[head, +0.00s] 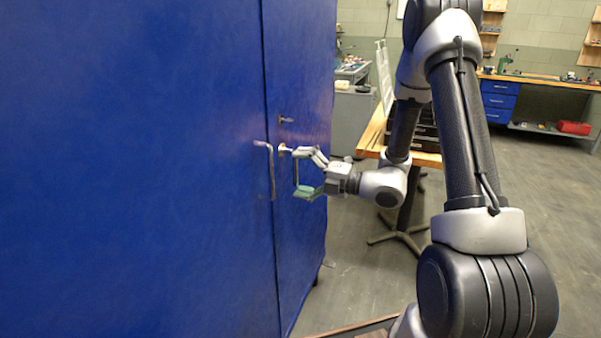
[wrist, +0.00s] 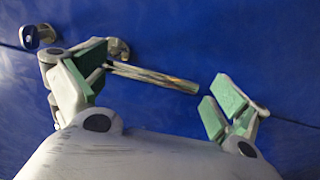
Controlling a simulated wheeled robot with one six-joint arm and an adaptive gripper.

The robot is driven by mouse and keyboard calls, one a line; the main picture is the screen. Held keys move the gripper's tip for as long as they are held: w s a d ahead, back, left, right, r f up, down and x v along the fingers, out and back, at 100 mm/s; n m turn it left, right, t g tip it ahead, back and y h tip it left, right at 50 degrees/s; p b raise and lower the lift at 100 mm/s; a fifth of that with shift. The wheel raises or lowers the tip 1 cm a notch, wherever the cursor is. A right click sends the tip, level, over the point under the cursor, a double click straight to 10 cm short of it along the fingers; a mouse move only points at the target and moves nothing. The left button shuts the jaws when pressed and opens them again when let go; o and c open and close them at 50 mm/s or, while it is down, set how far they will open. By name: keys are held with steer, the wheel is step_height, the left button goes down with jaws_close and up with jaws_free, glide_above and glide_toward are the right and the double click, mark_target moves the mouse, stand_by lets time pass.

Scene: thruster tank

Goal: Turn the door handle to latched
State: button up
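In the wrist view a metal lever handle (wrist: 155,77) on the blue door runs from a round mount near the left finger towards the right, tilted slightly down in the picture. My gripper (wrist: 155,93) is open, with green pads. The lever lies across the space between the two fingers, and they are not closed on it. The left finger partly overlaps its mount end. In the head view my gripper (head: 300,173) is right at the cabinet front, one finger above the other, and hides most of the lever. Contact with the lever cannot be told.
The tall blue cabinet (head: 140,170) fills the left. A fixed bar handle (head: 271,175) stands just left of my gripper. A wooden table (head: 372,135) stands behind my arm.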

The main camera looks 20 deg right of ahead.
steer(key=shift+s+a+r, duration=0.1)
steer(key=shift+s, duration=0.1)
steer(key=v, duration=1.2)
steer(key=shift+w, duration=0.2)
